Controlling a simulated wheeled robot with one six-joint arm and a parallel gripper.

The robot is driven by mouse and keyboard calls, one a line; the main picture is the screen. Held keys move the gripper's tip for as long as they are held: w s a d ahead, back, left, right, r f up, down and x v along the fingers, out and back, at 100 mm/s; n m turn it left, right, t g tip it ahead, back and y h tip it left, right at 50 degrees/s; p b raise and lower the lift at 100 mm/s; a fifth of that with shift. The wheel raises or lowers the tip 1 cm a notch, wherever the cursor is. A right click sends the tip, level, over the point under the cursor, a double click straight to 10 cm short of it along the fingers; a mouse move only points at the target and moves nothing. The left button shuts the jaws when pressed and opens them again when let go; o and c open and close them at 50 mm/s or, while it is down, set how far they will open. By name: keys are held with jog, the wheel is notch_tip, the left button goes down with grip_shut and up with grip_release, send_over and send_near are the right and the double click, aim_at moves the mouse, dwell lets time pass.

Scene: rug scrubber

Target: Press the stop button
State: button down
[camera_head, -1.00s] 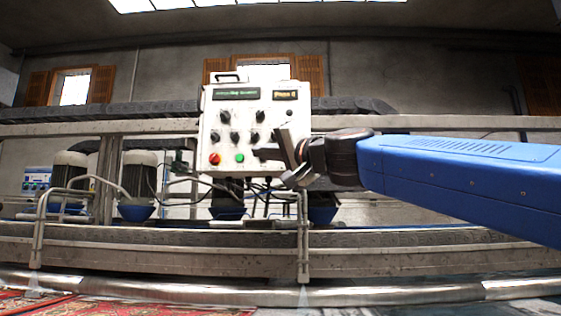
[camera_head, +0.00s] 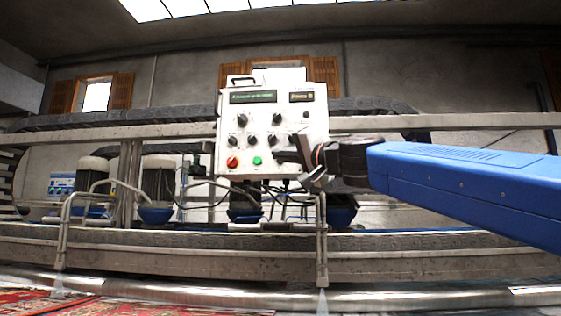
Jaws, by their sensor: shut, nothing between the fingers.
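A white control box (camera_head: 262,101) stands on the machine near the middle of the view. A red button (camera_head: 232,162), which looks like the stop button, is at its lower left. A green button (camera_head: 257,161) sits just to the right of the red one. My gripper (camera_head: 280,156) is shut and empty in front of the box's lower right part. Its tip points left and shows just right of the green button, apart from the red button. Whether it touches the panel cannot be told.
Several black knobs (camera_head: 241,120) and two displays are above the buttons. Cables hang below the box. A metal tube rail (camera_head: 321,240) stands in front of the machine. A red patterned rug (camera_head: 40,303) lies at lower left.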

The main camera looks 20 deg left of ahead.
jog(key=shift+w+a, duration=0.25)
jog(key=shift+w, duration=0.9)
jog(key=shift+w+a, duration=0.25)
jog(key=shift+w, duration=0.85)
jog(key=shift+w, duration=0.1)
dwell(0.3)
jog(key=shift+w+a, duration=0.1)
jog(key=shift+w, duration=0.2)
jog(key=shift+w+a, duration=0.1)
jog(key=shift+w, duration=0.25)
dwell(0.9)
jog(key=shift+s, duration=0.1)
jog(key=shift+s+d, duration=0.2)
jog(key=shift+s, duration=0.6)
jog(key=shift+s+d, duration=0.2)
jog(key=shift+s, duration=0.55)
jog(key=shift+s+d, duration=0.15)
jog(key=shift+s, duration=0.65)
jog(key=shift+s+d, duration=0.2)
jog(key=shift+s, duration=0.55)
jog(key=shift+d, duration=0.1)
